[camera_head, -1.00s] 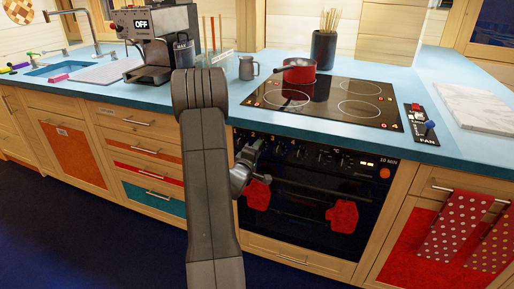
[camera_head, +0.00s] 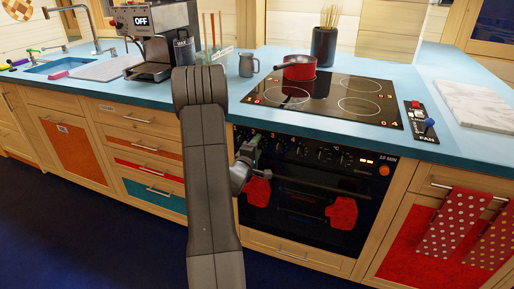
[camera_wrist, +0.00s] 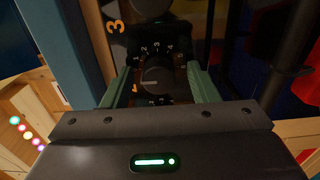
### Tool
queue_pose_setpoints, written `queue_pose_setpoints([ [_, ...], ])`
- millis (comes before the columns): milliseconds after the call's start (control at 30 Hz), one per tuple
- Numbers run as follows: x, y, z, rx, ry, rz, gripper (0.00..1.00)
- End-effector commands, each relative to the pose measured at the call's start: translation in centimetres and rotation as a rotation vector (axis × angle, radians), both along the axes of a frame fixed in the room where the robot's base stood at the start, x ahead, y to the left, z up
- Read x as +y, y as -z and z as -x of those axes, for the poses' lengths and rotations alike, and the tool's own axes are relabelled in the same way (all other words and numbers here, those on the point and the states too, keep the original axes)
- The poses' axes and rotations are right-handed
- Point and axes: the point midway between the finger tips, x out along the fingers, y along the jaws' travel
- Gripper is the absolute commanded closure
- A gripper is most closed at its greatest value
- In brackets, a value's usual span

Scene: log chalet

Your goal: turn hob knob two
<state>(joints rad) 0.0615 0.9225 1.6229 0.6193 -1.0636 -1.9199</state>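In the wrist view a dark round hob knob (camera_wrist: 157,77) with a pale pointer line sits between my gripper's two green fingers (camera_wrist: 157,85). White numbers ring it. The fingers are apart, one on each side of the knob, and I cannot tell whether either touches it. An orange 3 (camera_wrist: 115,27) marks another knob (camera_wrist: 150,8) beyond. The label of the knob between the fingers is not readable. In the head view my gripper (camera_head: 249,151) is at the left part of the oven's control panel (camera_head: 325,152), close to the 2 mark, and partly hides that knob.
A black hob (camera_head: 335,98) with a red pot (camera_head: 299,68) is above the panel. Two red oven mitts (camera_head: 258,192) (camera_head: 341,213) hang below it, the left one close to my gripper. A fan switch box (camera_head: 420,120) is on the right worktop.

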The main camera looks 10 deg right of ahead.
Motion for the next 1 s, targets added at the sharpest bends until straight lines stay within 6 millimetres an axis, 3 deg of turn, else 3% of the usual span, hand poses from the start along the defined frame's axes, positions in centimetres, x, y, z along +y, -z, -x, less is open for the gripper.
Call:
queue_pose_setpoints([
  [367,0.6,-0.1,0.7,-0.001,-0.001,0.0,0.47],
  [800,5.9,0.0,8.5,0.001,-0.003,-0.001,0.47],
  [1000,7.4,0.0,10.8,-0.001,-0.002,0.001,0.47],
])
